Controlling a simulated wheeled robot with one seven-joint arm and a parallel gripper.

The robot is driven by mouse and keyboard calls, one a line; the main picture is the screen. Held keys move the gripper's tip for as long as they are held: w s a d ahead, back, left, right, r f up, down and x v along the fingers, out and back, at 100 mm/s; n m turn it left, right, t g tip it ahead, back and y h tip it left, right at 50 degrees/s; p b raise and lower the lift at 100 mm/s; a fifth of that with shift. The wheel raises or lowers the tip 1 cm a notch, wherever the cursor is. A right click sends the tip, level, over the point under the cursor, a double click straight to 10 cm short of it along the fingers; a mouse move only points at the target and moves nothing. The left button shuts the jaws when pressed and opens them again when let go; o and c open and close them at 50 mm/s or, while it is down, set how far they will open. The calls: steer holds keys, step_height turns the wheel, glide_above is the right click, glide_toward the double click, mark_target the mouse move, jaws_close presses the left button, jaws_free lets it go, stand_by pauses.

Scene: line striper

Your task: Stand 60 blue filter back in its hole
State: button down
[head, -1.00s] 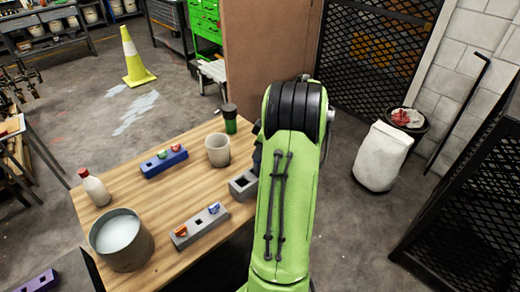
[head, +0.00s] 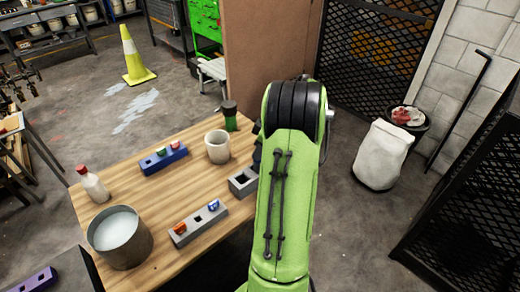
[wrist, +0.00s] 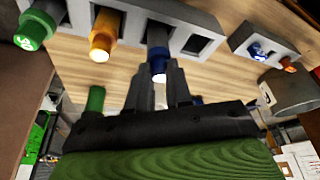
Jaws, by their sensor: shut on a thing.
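The blue filter (wrist: 158,64) is between the fingertips of my gripper (wrist: 158,80) in the wrist view, and the gripper is shut on it. It lines up with a dark square hole of the long grey holder (wrist: 178,12). I cannot tell how deep it sits in that hole. A green filter (wrist: 34,28) and an orange filter (wrist: 103,36) stand in the holder's holes to the left. The hole to the right is empty. In the head view my arm hides the gripper, the blue filter and most of this holder (head: 236,184).
On the wooden table, a grey block (head: 198,224) holds orange and blue pieces, and a blue block (head: 163,160) stands behind. A white cup (head: 217,146), dark-lidded green jar (head: 229,116), red-capped bottle (head: 94,185) and metal bucket (head: 120,240) are also there.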

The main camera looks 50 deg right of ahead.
steer(key=shift+f+b, duration=0.55)
steer(key=shift+f, duration=0.15)
steer(key=c, duration=0.6)
jaws_free()
steer(key=shift+c, duration=0.2)
steer(key=shift+r, duration=0.15)
steer(key=p+v, duration=0.5)
steer(key=v, duration=0.2)
stand_by(0.3)
